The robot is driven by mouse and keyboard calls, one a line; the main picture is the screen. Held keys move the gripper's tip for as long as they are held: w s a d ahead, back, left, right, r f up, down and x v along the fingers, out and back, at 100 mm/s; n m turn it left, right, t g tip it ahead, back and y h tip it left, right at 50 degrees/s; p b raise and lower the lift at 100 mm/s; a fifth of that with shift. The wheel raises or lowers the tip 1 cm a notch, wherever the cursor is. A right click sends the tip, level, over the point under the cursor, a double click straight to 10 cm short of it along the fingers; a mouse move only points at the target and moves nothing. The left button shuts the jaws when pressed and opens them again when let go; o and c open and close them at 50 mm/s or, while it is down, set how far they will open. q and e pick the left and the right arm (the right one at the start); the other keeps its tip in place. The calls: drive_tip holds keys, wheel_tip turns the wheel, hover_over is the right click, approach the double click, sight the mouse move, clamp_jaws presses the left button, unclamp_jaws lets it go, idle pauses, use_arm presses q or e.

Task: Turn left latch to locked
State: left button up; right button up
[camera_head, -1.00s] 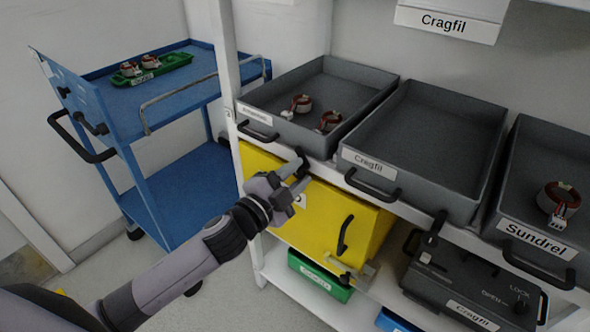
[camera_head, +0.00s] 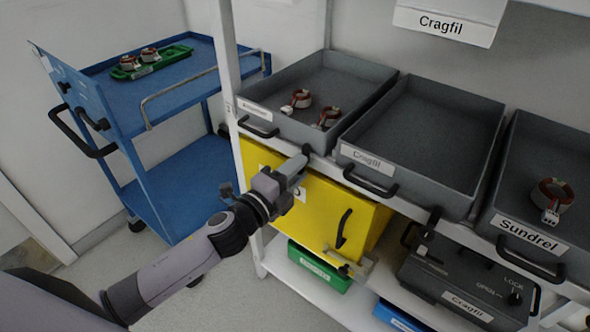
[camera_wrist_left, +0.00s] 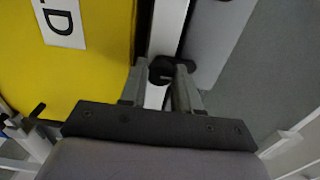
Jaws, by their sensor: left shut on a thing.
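My left gripper (camera_head: 293,169) reaches up to the white shelf rail above the yellow box. It is shut on a small black latch knob (camera_head: 306,151) there. In the left wrist view, the two fingers (camera_wrist_left: 160,84) stand on either side of the black knob (camera_wrist_left: 162,67), against the white rail. The fingers partly cover the knob, so I cannot read its lock position. Another black latch knob (camera_head: 433,217) sits further right on the same rail. My right gripper is not in view.
The yellow box (camera_head: 322,222) with a black handle is just below the gripper. Grey trays (camera_head: 420,150) stand on the shelf above. A dark case (camera_head: 455,280) marked OPEN and LOCK is at lower right. A blue cart (camera_head: 180,190) stands at left.

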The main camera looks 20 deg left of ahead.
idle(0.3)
use_arm(q)
drive_tip(key=o, duration=1)
drive_tip(key=v, duration=0.7)
